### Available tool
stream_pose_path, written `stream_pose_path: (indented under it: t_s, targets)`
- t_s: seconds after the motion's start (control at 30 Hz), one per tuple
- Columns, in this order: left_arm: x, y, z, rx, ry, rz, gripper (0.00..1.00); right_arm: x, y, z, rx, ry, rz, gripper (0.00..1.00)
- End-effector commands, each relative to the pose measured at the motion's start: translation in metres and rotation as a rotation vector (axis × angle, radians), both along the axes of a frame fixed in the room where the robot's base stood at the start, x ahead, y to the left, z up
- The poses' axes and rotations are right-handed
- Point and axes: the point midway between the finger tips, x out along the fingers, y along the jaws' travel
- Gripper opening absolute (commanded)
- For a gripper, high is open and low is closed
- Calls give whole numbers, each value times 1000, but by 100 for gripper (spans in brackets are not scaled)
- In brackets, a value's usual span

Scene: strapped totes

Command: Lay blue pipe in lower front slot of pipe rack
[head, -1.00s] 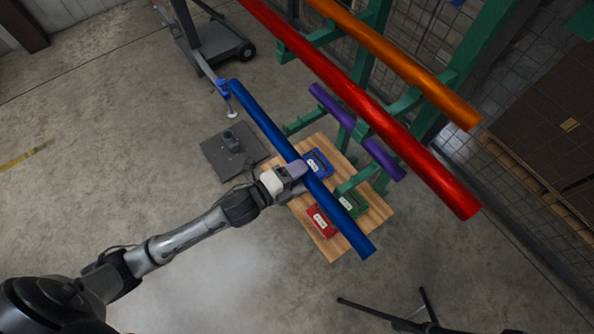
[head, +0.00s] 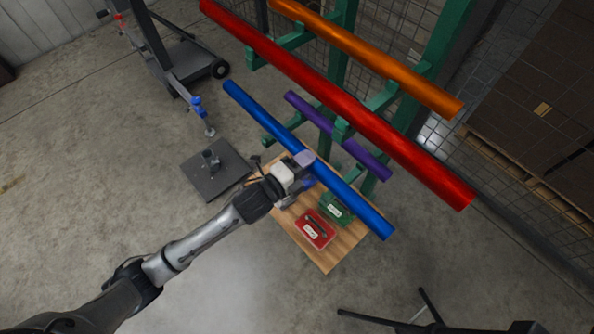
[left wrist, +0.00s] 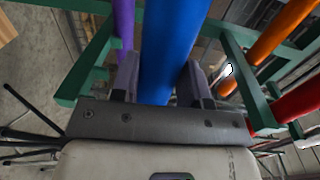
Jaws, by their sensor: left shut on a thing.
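The blue pipe (head: 345,192) runs diagonally across the middle of the head view. My left gripper (head: 304,160) is shut on it near its middle, and the left wrist view shows the blue pipe (left wrist: 172,50) between the two fingers (left wrist: 160,80). The green pipe rack (head: 346,45) stands behind with arms reaching forward. A purple pipe (head: 340,137) lies in a lower slot, just behind the blue pipe. The blue pipe is close in front of the lower arms; I cannot tell whether it touches them. My right gripper is not in view.
A red pipe (head: 330,95) and an orange pipe (head: 370,55) lie on higher rack arms. A wheeled stand (head: 180,60) is at upper left. Open floor lies left.

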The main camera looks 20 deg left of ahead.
Motion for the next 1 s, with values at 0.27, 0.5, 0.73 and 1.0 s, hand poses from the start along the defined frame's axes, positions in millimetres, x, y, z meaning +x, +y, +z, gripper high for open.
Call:
stream_pose_path:
  t_s: [0.27, 0.5, 0.73, 1.0]
  targets:
    - [18, -9, -8, 0, -1, 0, 2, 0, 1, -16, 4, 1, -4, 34]
    - [18, -9, -30, 0, -1, 0, 2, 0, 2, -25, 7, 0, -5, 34]
    - [18, -9, -49, -1, -2, 0, 2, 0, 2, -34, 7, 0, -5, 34]
    - [18, -9, -64, 0, -3, 0, 2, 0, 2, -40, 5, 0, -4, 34]
